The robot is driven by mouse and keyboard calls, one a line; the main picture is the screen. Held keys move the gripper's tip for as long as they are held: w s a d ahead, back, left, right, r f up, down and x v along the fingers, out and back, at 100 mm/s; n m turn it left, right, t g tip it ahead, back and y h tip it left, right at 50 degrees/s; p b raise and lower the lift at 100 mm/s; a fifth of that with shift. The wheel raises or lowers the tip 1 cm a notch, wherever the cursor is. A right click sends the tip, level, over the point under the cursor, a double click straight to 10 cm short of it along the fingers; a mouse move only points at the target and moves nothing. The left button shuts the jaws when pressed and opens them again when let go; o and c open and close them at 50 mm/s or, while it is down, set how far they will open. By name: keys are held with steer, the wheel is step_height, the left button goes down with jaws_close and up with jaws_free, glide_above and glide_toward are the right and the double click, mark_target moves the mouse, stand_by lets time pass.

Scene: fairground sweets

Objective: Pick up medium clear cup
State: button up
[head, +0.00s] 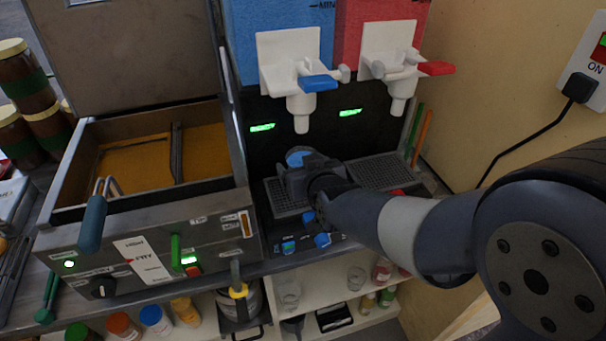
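Two clear cups show on the lower shelf under the counter: the left clear cup (289,294) and the right clear cup (356,278). Both seem to stand upright. I cannot tell which of them is the medium one. My arm reaches in from the right, and its dark end, with my gripper (302,182), is in front of the drinks machine, above the drip tray and well above the cups. The fingertips cannot be made out, so I cannot tell whether they are open or shut, or hold anything.
The drip tray (378,174) lies beneath two white taps, one with a blue lever (318,83), one with a red lever (436,68). A fryer (150,240) stands at left. Coloured-lid jars and a dark box (334,317) crowd the shelf. A wall (500,90) bounds the right.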

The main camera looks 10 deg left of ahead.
steer(key=c, duration=0.9)
steer(key=shift+c, duration=0.6)
steer(key=shift+r, duration=0.1)
